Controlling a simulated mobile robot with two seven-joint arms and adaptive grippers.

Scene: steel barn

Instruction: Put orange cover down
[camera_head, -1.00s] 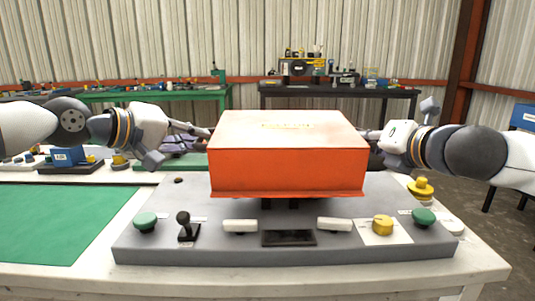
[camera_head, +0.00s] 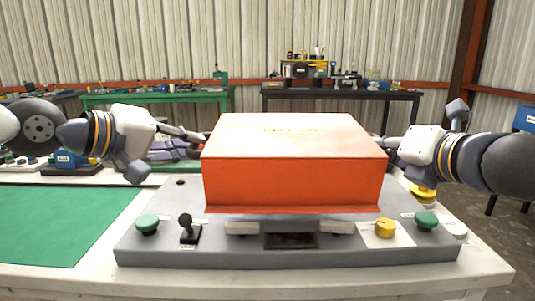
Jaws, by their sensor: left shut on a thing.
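The orange cover (camera_head: 292,182), a box with a paler top, is level over the grey control panel (camera_head: 190,258). Its front lower edge is just above or on the panel; I cannot tell whether it touches. My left gripper (camera_head: 197,136) is shut on the cover at its left side, its fingertips partly hidden. My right gripper (camera_head: 384,141) is at the cover's right side, and its fingertips are mostly hidden behind the cover. The cover hides the middle and back of the panel and overlaps the tops of two white handles (camera_head: 242,228).
The panel carries green buttons (camera_head: 147,223), a black joystick (camera_head: 187,229) and a yellow knob (camera_head: 385,228). It stands on a white table (camera_head: 85,277). A green mat (camera_head: 60,222) lies left. Cluttered benches stand behind.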

